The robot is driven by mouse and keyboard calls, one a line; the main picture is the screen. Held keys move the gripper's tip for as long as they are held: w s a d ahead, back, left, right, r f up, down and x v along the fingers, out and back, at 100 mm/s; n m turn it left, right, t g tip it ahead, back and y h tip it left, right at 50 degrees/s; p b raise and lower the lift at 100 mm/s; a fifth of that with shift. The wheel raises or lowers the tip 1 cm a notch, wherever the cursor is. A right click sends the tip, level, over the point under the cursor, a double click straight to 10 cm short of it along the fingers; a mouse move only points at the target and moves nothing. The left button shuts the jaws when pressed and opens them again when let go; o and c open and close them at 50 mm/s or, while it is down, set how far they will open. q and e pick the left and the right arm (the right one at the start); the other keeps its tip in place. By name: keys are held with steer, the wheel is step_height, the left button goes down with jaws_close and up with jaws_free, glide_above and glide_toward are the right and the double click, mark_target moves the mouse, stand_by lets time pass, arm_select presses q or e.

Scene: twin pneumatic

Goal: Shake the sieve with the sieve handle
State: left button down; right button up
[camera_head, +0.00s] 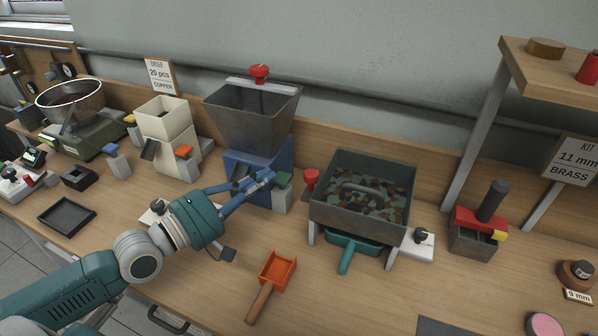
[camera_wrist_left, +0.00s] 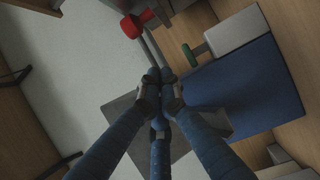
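The sieve (camera_head: 362,226) is a dark grey box on short light legs, right of the middle in the head view. Several brown, copper and greenish pieces lie in it. The sieve handle (camera_head: 372,190), a grey arched bar, stands over the pieces. My left gripper (camera_head: 270,177) is left of the sieve and apart from it, in front of the blue hopper stand. In the left wrist view its fingertips (camera_wrist_left: 161,82) are together with nothing visible between them. My right gripper is in neither view.
The grey hopper (camera_head: 250,118) on its blue stand and a post with a green button (camera_head: 284,180) are near my left gripper. A red knob (camera_head: 311,178) stands beside the sieve. A teal-handled tray (camera_head: 352,246) sits under it. An orange scoop (camera_head: 275,274) lies in front.

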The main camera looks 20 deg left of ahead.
mark_target(314, 177)
arm_select(q)
steer(key=p+x, duration=0.2)
steer(key=x, duration=0.7)
steer(key=s+d, duration=0.1)
steer(key=s+d+p, duration=0.1)
steer(key=s, duration=0.1)
steer(key=shift+s+p, duration=0.3)
